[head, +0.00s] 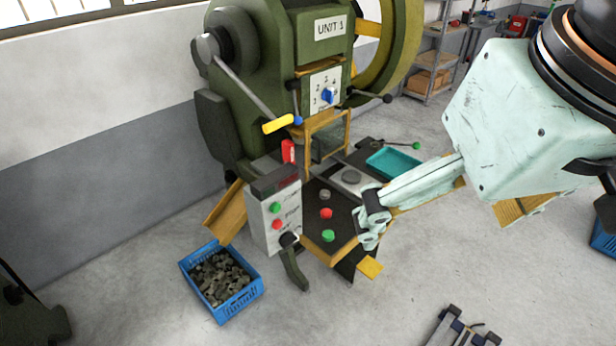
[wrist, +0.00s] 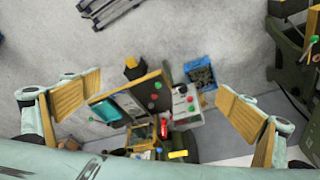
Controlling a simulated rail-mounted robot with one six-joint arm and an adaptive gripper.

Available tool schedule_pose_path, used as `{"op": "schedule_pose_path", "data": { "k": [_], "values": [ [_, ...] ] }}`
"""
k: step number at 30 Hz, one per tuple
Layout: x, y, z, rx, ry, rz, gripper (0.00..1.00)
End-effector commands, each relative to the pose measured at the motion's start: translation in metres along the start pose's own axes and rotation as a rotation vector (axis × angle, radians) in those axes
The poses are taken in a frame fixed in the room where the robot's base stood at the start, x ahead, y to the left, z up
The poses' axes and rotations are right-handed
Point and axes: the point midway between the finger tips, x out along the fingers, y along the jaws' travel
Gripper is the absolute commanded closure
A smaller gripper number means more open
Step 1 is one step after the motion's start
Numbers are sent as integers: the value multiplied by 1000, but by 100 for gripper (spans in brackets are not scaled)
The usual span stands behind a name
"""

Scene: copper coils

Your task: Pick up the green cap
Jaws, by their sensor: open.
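The green cap (head: 328,236) stands on the dark work table of the green press, at the near end of a row with a red cap (head: 326,213) and a grey cap (head: 324,195). In the wrist view the green cap (wrist: 157,86) is small, far below between the fingers. My gripper (head: 440,215) is to the right of the caps in the head view, high above and apart from them. It is open and empty, its tan-padded fingers spread wide in the wrist view (wrist: 160,80). One finger partly covers the table's right side in the head view.
The press (head: 245,80) rises behind the table. A control box (head: 272,215) with green and red buttons stands left of the caps. A teal tray (head: 393,162) is behind the gripper finger. A blue crate (head: 240,300) of metal parts stands on the floor. The floor in front is mostly clear.

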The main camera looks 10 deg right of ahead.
Motion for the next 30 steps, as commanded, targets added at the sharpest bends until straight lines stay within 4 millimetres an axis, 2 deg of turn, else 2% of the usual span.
{"op": "schedule_pose_path", "data": {
  "k": [7, 26, 30],
  "values": [
    [0, 0, 0, 0, 0, 0, 0],
    [0, 0, 0, 0, 0, 0, 57],
    [0, 0, 0, 0, 0, 0, 59]
  ]
}}
